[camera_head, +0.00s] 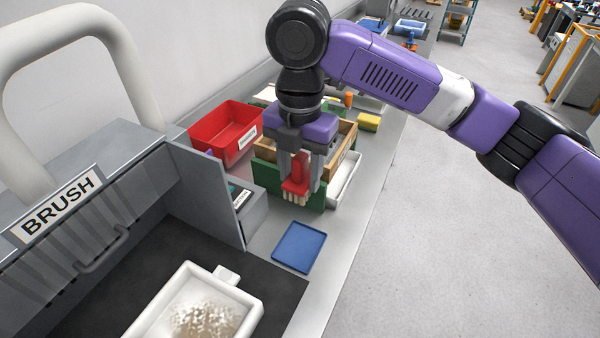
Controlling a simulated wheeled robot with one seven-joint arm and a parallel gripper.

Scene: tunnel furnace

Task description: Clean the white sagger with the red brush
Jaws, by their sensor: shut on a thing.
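The white sagger (252,305) lies on a dark mat in front of the brush station at the bottom of the view. A brown, powdery patch of residue (205,318) covers part of its inside floor. My gripper (299,188) points down over the bench beyond the sagger. It is shut on the red brush (296,176), whose pale bristles (295,198) hang downward. The brush is in front of a green bin (313,199) and apart from the sagger. The sagger's near edge is cut off by the frame.
A grey housing labelled BRUSH (62,208) with an upright side panel (212,190) stands at left. A blue tray (300,246) lies between brush and sagger. A red bin (222,132), a wooden box (346,142) and a yellow sponge (369,122) are farther back. Open floor lies right.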

